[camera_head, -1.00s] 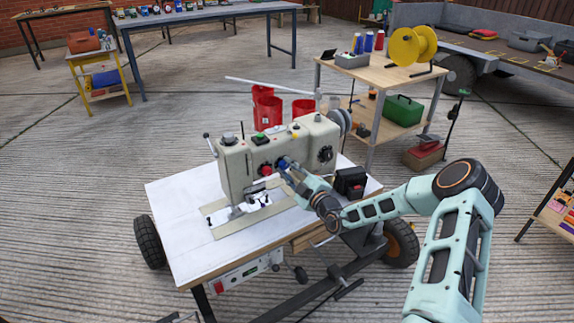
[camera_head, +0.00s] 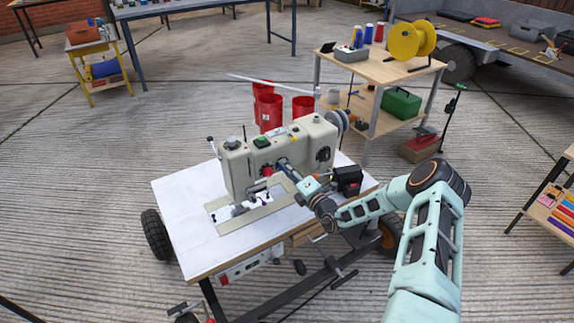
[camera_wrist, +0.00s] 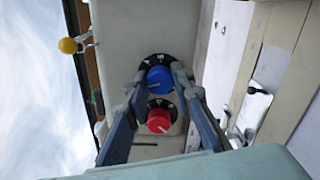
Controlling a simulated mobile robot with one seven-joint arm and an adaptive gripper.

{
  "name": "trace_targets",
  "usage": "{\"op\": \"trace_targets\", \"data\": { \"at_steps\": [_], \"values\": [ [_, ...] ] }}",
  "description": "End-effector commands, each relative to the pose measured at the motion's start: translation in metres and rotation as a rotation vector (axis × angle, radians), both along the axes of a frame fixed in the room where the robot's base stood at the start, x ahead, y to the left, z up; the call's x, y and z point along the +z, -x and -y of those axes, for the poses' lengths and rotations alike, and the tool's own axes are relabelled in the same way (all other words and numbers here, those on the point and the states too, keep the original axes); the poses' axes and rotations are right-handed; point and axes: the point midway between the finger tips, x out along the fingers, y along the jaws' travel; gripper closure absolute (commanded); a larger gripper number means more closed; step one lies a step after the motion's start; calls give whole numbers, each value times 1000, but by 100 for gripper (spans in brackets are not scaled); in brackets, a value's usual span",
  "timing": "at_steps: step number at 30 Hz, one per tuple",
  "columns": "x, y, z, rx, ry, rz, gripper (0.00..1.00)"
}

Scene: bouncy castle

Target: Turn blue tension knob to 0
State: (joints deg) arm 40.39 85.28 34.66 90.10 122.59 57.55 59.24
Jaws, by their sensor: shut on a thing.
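The sewing machine (camera_head: 235,165) stands on a white-topped wheeled table. In the wrist view, the blue tension knob (camera_wrist: 160,79) sits on a dark dial plate on the machine's face, with the red knob (camera_wrist: 158,121) beside it. A pale pointer line shows on the blue knob, but the number it meets is too small to read. My gripper (camera_wrist: 161,72) has its two fingers on either side of the blue knob and is shut on it. In the head view my gripper (camera_head: 284,164) reaches the machine's front from the right and hides the blue knob.
A black box (camera_head: 348,180) stands on the table close to my arm. A yellow ball-ended lever (camera_wrist: 70,45) sticks out from the machine's side. Red bins (camera_head: 270,112) and a wooden shelf cart (camera_head: 385,70) stand behind.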

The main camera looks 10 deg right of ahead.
Motion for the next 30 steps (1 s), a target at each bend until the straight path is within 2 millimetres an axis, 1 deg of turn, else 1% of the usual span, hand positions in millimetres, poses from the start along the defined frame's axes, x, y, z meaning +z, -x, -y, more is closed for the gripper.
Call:
{"op": "trace_targets", "data": {
  "at_steps": [1,30],
  "values": [
    [3,0,1,-1,40,16,100],
    [3,0,0,-2,891,369,100]
  ]
}}
